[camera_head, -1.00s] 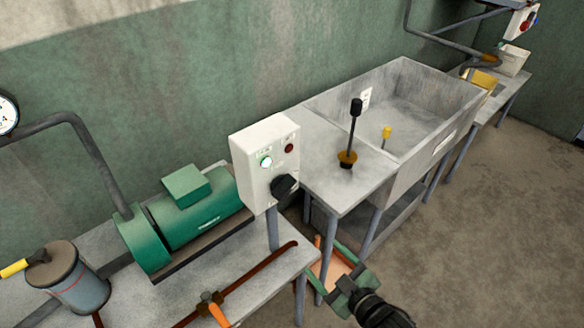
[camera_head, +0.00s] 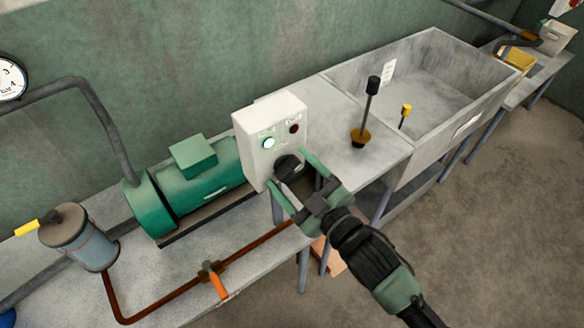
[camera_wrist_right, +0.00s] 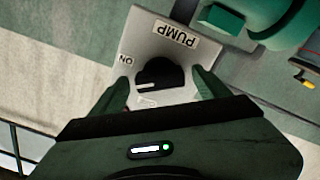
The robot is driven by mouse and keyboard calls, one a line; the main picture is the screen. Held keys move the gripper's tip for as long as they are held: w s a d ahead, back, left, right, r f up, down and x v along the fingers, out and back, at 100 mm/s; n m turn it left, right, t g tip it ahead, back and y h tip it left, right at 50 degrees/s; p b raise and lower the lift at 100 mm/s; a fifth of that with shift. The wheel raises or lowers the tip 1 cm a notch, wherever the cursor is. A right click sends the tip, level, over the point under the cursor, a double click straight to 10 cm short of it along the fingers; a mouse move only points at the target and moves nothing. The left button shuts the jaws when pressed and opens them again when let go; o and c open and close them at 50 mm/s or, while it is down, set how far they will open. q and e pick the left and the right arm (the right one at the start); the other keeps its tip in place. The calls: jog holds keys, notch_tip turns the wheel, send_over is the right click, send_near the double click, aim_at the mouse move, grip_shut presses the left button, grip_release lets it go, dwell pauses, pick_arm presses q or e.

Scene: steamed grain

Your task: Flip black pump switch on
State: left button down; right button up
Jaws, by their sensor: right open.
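The black pump switch (camera_head: 288,168) is a round knob on the front of a white control box (camera_head: 257,129). In the right wrist view the black knob (camera_wrist_right: 160,73) sits on a plate (camera_wrist_right: 150,37) marked PUMP and ON, with a pale pointer line on it. My right gripper (camera_head: 288,180) is open, its green fingers on either side of the knob. In the right wrist view its fingertips (camera_wrist_right: 160,80) flank the knob with gaps; I cannot tell whether they touch it. The left gripper is not in view.
A green pump motor (camera_head: 190,190) stands left of the box on a bench (camera_head: 185,285). A grey sink (camera_head: 440,90) and a black-handled lever (camera_head: 368,110) stand to the right. An orange-handled valve (camera_head: 215,280) is on a brown pipe. Floor at the right is clear.

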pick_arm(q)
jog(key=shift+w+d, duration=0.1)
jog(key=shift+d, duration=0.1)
pick_arm(e)
jog(key=shift+a, duration=0.15)
jog(key=c, duration=1.4)
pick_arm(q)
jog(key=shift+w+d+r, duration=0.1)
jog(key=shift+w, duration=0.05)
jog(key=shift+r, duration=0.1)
pick_arm(e)
jog(key=m+p, duration=0.2)
jog(key=m, duration=0.1)
jog(key=shift+w+r+m+p, duration=0.1)
jog(key=shift+r+m+p, duration=0.05)
jog(key=shift+m+p, duration=0.25)
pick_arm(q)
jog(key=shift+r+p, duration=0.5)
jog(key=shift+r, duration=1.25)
pick_arm(e)
jog(key=shift+m, duration=1.2)
jog(key=o, duration=1.4)
